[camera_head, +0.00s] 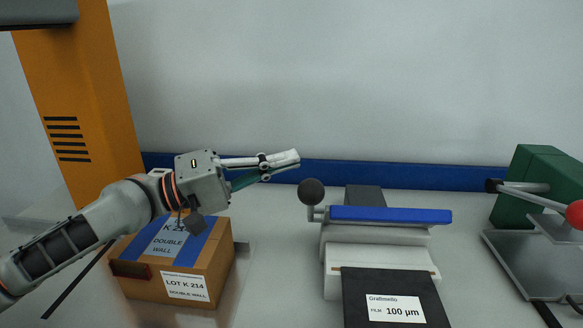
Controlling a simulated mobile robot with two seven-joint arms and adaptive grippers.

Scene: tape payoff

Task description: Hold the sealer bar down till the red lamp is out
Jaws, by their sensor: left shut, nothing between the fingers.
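The sealer (335,246) is a pale machine right of centre, with a blue-topped bar (390,215) lying across it. A dark grey ball (311,191) stands at the bar's left end on a short pale mount. I see no lit red lamp on the sealer. A black film sheet (365,300) labelled 100 µm lies at the sealer's front. My left gripper (292,160) is shut and empty, its fingers pointing right. In the picture it is above and a little left of the ball, apart from it. My right gripper is not in view.
A taped cardboard box (210,262) stands below my left wrist. An orange column (85,110) rises at the back left. A green machine (545,175) with a lever and red ball (575,214) stands at the right. A blue strip (410,175) runs along the back.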

